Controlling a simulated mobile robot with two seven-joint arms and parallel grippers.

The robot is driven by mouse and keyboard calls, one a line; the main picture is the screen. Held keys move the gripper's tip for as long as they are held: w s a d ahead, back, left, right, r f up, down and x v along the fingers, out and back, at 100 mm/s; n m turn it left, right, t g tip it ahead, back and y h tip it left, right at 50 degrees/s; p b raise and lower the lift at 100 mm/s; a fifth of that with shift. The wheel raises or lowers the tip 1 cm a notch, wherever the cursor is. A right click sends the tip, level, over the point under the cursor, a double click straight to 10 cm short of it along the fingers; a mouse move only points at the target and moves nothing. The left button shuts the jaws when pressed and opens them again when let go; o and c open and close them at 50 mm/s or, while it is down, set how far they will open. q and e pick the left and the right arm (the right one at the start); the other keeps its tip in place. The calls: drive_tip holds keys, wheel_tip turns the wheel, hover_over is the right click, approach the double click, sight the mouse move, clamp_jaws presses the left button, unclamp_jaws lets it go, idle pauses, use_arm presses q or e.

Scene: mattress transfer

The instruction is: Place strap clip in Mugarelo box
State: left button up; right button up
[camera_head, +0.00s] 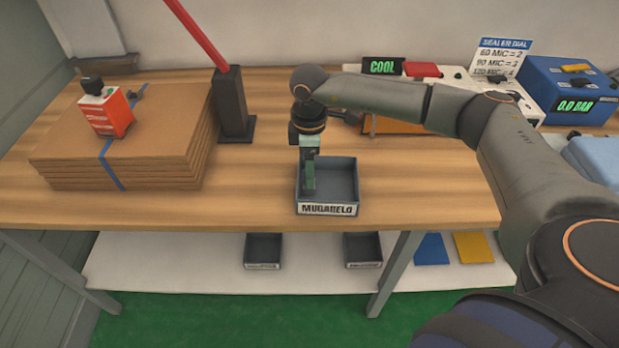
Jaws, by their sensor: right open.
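The Mugarelo box (327,208) is a small dark grey open tray with a white name label on its front, standing near the table's front edge. My right gripper (309,188) points down into the left part of the box, with its fingertips inside the walls. It is open. I cannot make out a strap clip in the box; the gripper hides part of the floor there. A small dark piece (136,92) lies by the blue strap on the cardboard stack, too small to identify. My left gripper is not in view.
A strapped cardboard stack (150,135) with an orange-red tool (107,112) is at the left, beside a dark stand (231,105) with a red pole. Sealer equipment (570,92) fills the back right. Two trays (263,250) sit on the lower shelf. The tabletop (430,195) right of the box is clear.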

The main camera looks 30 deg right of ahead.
wheel_tip(320, 180, up, 8)
drive_tip(key=f, duration=0.1)
drive_tip(key=s+a+f+n+g+y, duration=0.1)
drive_tip(key=s+a+f+n+y, duration=0.2)
drive_tip(key=a, duration=0.7)
drive_tip(key=s+a+f+n+g+y, duration=0.1)
drive_tip(key=s+a+n+y, duration=0.3)
drive_tip(key=a, duration=0.5)
drive_tip(key=s+a+r+t+y, duration=0.1)
drive_tip(key=a+r+t+y, duration=0.35)
drive_tip(key=a+y, duration=0.75)
drive_tip(key=w+d+f+m+t+h, duration=0.2)
drive_tip(key=d+f+m+t+h, duration=1)
drive_tip(key=m, duration=0.3)
drive_tip(key=s+d+f+g+h, duration=0.2)
drive_tip(key=s+d+f, duration=0.1)
drive_tip(key=s+f, duration=0.4)
drive_tip(key=s+d+f+m+g+h, duration=0.1)
drive_tip(key=s+d+f+g+h, duration=0.1)
drive_tip(key=s+f, duration=0.5)
drive_tip(key=shift+s+d+f+m+g+h, duration=0.35)
drive_tip(key=shift+d+f+g, duration=0.4)
drive_tip(key=shift+d, duration=0.5)
